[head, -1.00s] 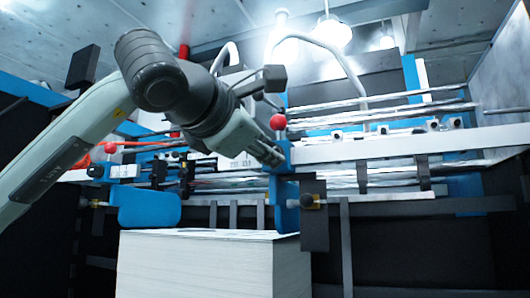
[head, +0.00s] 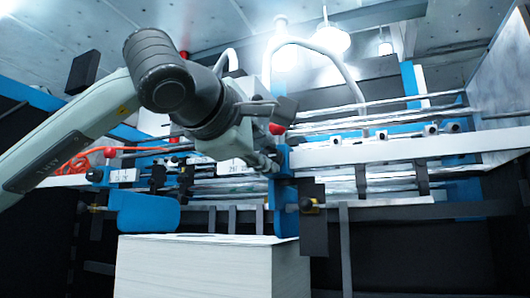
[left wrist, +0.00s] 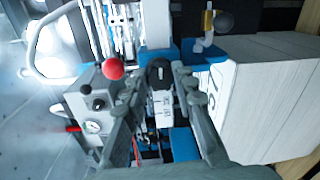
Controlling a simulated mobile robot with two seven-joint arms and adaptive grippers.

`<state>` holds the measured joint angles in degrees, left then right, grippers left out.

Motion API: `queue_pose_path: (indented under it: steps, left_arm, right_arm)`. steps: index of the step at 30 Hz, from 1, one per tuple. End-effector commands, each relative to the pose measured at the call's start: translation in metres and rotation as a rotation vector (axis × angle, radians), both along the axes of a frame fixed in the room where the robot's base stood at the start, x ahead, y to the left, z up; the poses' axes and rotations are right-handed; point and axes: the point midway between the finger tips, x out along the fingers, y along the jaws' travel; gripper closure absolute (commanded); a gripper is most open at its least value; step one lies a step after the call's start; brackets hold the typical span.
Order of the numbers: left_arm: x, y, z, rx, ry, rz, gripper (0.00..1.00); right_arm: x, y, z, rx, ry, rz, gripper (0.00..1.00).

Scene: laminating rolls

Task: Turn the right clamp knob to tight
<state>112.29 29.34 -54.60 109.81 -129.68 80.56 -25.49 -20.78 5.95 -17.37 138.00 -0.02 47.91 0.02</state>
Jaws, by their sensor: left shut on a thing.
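The right clamp knob (left wrist: 158,70) is black and round, at the end of the white labelled clamp bar, beside a blue bracket (head: 283,190). In the left wrist view it sits between the fingertips of my left gripper (left wrist: 158,76), which is shut on it. In the head view my left gripper (head: 268,167) reaches from the left to the blue bracket, and its fingers hide the knob. The mark showing the knob's turn cannot be read. My right gripper is in neither view.
A red ball (left wrist: 114,69) is close beside the fingers. Another dark knob (left wrist: 222,22) with a brass collar is on the bracket's far side. A white paper stack (head: 210,265) stands below. A gauge box (left wrist: 92,115) is near the fingers.

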Motion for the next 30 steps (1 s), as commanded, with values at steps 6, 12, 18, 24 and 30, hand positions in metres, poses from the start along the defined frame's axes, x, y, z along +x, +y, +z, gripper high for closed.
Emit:
queue_pose_path:
  steps: [6,12,18,24,30]
  left_arm:
    - [0.0,0.001,0.001,0.0,-0.002,0.001,1.0]
    - [0.0,0.001,0.001,-0.001,-0.002,0.001,0.62]
    - [0.0,0.0,0.001,0.0,-0.001,0.001,0.53]
    - [-0.002,0.001,0.001,-0.001,-0.002,0.0,0.53]
    - [-0.027,0.012,0.003,-0.001,-0.004,0.001,0.53]
  right_arm:
    - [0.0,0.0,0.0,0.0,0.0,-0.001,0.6]
    - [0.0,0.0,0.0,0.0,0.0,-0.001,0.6]
    - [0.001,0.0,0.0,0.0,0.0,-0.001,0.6]
    - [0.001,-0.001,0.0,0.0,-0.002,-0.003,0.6]
    - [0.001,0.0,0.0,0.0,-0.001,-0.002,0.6]
